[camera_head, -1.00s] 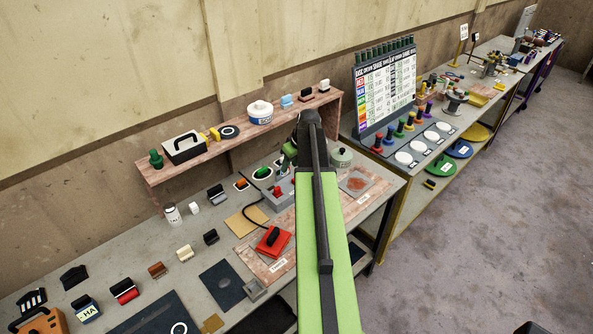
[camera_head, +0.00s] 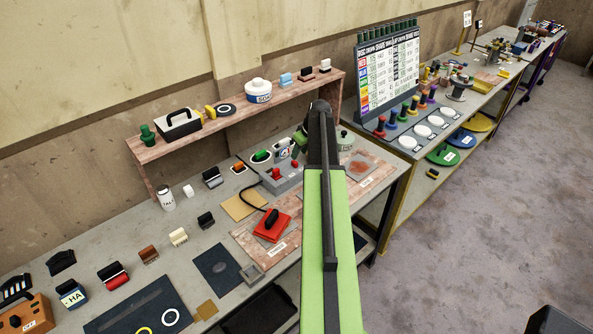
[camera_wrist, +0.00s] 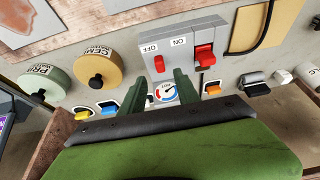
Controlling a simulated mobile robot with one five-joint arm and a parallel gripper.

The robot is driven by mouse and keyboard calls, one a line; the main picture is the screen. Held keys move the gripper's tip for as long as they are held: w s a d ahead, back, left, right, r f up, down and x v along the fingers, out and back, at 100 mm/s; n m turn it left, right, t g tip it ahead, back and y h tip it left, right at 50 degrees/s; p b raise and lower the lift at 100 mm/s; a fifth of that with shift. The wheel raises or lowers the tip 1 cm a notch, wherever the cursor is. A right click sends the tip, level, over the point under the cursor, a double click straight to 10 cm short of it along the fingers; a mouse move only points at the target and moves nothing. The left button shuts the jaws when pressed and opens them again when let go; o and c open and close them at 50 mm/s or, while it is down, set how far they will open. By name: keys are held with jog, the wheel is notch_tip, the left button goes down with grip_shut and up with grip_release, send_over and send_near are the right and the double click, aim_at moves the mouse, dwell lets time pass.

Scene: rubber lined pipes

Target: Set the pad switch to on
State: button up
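The switch box (camera_head: 287,183) is grey, with two red parts on top, and stands on the bench left of my arm in the head view. In the wrist view the box (camera_wrist: 182,47) carries OFF and ON labels, a larger red switch (camera_wrist: 205,56) at the ON side and a small red part (camera_wrist: 158,63) at the OFF side. A black cable runs from the box to a red pad (camera_head: 272,225) with a black handle. My gripper (camera_wrist: 160,76) is open and empty, its dark green fingers just short of the box. In the head view my arm mostly hides it.
A round gauge (camera_wrist: 166,92) shows between my fingers. Two round tins (camera_wrist: 96,68) stand left of the box in the wrist view. A wooden shelf (camera_head: 215,128) runs behind the bench, and several small clips and brushes lie at the left.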

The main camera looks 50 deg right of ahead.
aim_at(295, 162)
jog(key=b+x, duration=0.5)
jog(key=x, duration=0.2)
jog(key=shift+r, duration=0.1)
grip_shut()
dwell(1.1)
